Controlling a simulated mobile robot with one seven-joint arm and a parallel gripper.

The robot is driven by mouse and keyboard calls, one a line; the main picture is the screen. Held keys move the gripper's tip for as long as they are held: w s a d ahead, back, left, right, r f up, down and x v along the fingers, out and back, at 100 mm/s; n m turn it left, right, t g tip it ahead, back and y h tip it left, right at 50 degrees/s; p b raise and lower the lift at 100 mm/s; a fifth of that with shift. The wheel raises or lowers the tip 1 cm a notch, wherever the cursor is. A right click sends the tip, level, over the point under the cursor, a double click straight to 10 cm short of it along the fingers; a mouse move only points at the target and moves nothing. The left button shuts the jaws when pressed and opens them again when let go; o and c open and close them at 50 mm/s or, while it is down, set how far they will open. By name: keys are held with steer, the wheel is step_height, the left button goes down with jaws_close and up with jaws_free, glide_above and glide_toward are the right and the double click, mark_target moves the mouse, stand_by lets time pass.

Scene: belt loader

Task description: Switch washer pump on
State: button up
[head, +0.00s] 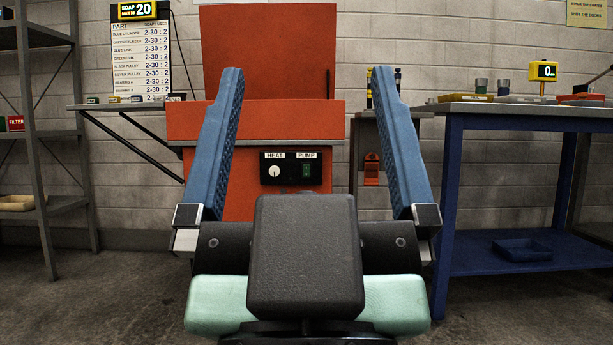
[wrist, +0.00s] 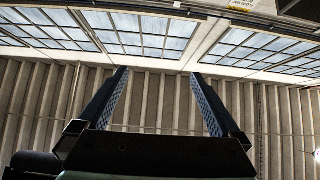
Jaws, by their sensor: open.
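The washer is an orange-red cabinet (head: 255,120) with a raised lid, standing straight ahead against the back wall in the head view. On its front is a black panel with a white HEAT knob (head: 274,172) on the left and a green PUMP switch (head: 306,171) on the right. The switch's position is too small to tell. My gripper (head: 302,75) is open and empty, its blue ridged fingers pointing up, in front of the washer and apart from it. In the wrist view my gripper (wrist: 162,75) points towards the ceiling windows.
A blue workbench (head: 520,112) with cups and a yellow display stands at right, a blue tray (head: 522,250) on its lower shelf. A metal shelf rack (head: 40,130) stands at left. Bare floor shows on both sides.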

steer(key=shift+w+f, duration=0.1)
steer(key=shift+w, duration=0.15)
steer(key=shift+c, duration=0.2)
